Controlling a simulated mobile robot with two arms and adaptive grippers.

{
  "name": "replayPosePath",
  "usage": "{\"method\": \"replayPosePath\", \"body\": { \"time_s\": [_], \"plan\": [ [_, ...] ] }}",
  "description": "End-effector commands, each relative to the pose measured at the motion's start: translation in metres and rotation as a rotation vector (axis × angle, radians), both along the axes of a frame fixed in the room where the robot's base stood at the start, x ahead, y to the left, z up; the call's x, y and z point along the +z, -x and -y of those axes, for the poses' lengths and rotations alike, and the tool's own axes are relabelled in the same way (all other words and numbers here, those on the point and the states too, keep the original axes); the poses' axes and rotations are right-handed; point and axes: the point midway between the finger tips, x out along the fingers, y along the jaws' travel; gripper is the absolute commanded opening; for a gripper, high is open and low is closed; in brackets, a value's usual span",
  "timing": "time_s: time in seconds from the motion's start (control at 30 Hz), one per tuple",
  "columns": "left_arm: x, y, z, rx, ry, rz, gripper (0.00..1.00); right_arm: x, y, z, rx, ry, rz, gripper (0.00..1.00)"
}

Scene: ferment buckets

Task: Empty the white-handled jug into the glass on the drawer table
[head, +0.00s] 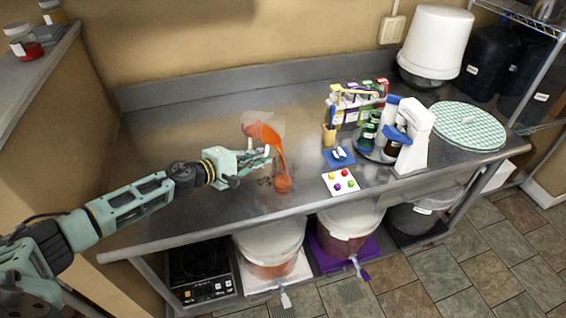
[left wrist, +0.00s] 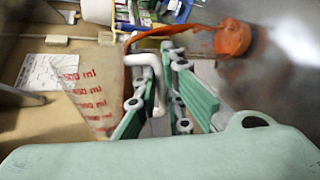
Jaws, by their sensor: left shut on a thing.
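The clear jug (head: 262,124) is tipped over the steel table, and orange liquid runs from it in a stream down to the right. In the left wrist view the jug (left wrist: 88,100) shows red ml marks and a white handle (left wrist: 153,72). The stream ends at a round orange mass in what appears to be the glass (head: 283,184); it also shows in the left wrist view (left wrist: 232,40). The glass's clear walls are hard to make out. My left gripper (head: 262,158) is shut on the jug's handle. My right gripper is in neither view.
To the right on the steel table (head: 190,190) are a white card with coloured dots (head: 341,183), a blue mat (head: 339,157), bottles, a white stand (head: 414,135) and a green checked round mat (head: 468,126). Buckets stand on the shelf below. The table's left part is clear.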

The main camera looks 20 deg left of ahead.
Motion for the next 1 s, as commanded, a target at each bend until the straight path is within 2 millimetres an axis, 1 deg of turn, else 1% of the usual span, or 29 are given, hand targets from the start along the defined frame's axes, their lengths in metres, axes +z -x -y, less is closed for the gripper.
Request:
{"method": "replayPosePath", "body": {
  "time_s": [0.67, 1.0],
  "plan": [
    [0.004, -0.002, -0.003, 0.001, -0.073, 0.038, 0.00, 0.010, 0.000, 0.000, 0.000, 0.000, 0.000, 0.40],
    [0.005, -0.005, -0.009, 0.002, -0.109, 0.055, 0.00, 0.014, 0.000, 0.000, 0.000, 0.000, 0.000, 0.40]
  ]
}}
